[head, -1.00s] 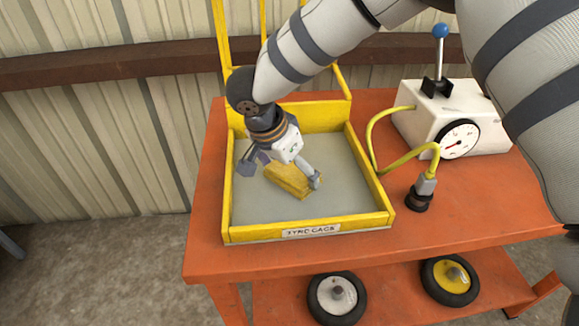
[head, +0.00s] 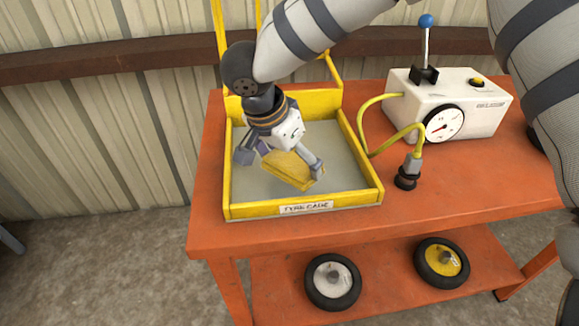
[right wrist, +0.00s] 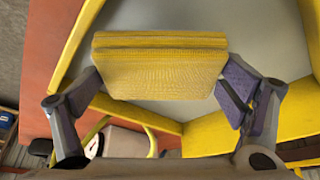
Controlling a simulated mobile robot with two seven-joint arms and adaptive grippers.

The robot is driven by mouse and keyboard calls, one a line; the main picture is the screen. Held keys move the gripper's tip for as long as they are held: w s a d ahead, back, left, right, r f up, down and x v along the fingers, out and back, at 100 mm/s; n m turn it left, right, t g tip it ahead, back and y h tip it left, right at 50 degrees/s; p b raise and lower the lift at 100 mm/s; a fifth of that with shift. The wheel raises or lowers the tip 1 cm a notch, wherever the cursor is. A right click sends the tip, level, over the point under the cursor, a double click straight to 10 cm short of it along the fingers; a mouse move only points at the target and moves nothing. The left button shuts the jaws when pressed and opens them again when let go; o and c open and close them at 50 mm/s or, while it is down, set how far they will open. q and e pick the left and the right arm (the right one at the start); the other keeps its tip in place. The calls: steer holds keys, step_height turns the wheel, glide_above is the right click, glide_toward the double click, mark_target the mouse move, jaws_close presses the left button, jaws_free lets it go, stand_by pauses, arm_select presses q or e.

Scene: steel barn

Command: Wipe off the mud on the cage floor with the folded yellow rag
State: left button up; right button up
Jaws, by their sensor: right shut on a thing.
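The folded yellow rag (head: 289,171) is inside the yellow tyre cage (head: 235,210), above or on its grey floor (head: 247,189). I cannot tell whether it touches the floor. My right gripper (head: 281,163) reaches down into the cage, shut on the rag with a finger at either side. The rag (right wrist: 160,70) also shows in the right wrist view, between the fingers. No mud shows clearly on the visible floor; the part under the rag and gripper is hidden. My left gripper is not in view.
The cage stands on an orange bench (head: 440,190) and has low yellow walls and upright bars behind. To its right are a white gauge box (head: 455,105) with a blue-knobbed lever, a yellow hose (head: 366,118) and a dark fitting (head: 407,175). Two wheels (head: 333,282) lie on the lower shelf.

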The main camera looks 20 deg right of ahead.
steer(key=shift+r, duration=2.4)
